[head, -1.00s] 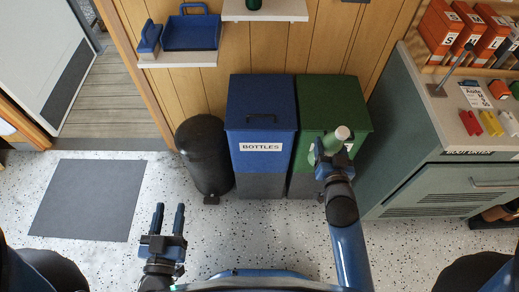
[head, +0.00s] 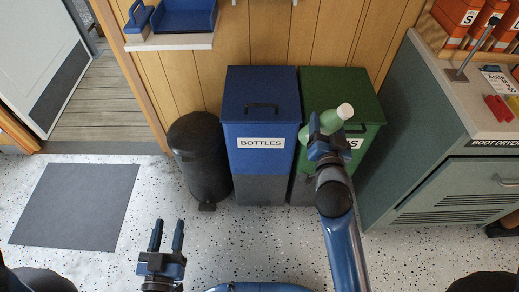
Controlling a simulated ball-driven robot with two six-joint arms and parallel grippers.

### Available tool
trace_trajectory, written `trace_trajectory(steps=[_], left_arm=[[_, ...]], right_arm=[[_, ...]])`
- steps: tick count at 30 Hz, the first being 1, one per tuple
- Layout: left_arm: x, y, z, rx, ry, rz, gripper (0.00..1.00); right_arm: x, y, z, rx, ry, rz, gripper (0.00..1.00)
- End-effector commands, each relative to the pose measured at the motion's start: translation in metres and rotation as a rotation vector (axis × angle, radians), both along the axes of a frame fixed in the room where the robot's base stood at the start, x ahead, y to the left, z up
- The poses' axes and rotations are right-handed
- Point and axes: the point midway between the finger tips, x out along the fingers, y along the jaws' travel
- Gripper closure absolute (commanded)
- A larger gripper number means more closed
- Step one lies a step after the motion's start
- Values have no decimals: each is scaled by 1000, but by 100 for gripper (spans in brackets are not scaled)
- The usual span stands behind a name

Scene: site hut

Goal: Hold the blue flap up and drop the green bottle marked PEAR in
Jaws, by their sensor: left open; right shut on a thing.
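The blue bin labelled BOTTLES (head: 262,185) stands against the wall. Its blue flap (head: 262,88) with a dark handle (head: 262,106) on top is down. My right gripper (head: 326,133) is shut on a green bottle (head: 334,119) with a pale cap, held tilted in front of the green bin. Any marking on the bottle cannot be read. My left gripper (head: 166,240) is open and empty, low over the floor, to the left of and in front of the blue bin.
A green bin (head: 345,90) stands right of the blue one, its label partly covered by my gripper. A black pedal bin (head: 200,155) stands at left. A boot dryer cabinet (head: 450,190) is at right. A wall shelf (head: 170,42) holds a blue dustpan. Open floor lies in front.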

Motion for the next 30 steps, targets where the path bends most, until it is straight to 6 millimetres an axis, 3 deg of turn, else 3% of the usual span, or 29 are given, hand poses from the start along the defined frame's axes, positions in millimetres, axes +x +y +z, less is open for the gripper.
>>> trace_trajectory(steps=[1,6,19,21,24,30], left_arm=[[0,0,-9,0,0,0,57],[0,0,-16,0,0,0,57],[0,0,-18,0,0,0,57],[0,0,-18,0,0,-1,67],[0,-2,-18,0,-1,-11,68],[24,-18,-3,-3,-73,-80,68]], right_arm=[[4,3,-8,0,-2,2,61],[12,7,-14,0,0,1,61],[15,9,-15,-1,1,0,61],[15,9,-15,-1,1,0,61],[15,9,-15,-1,1,0,61],[15,9,-15,-1,1,0,61]])
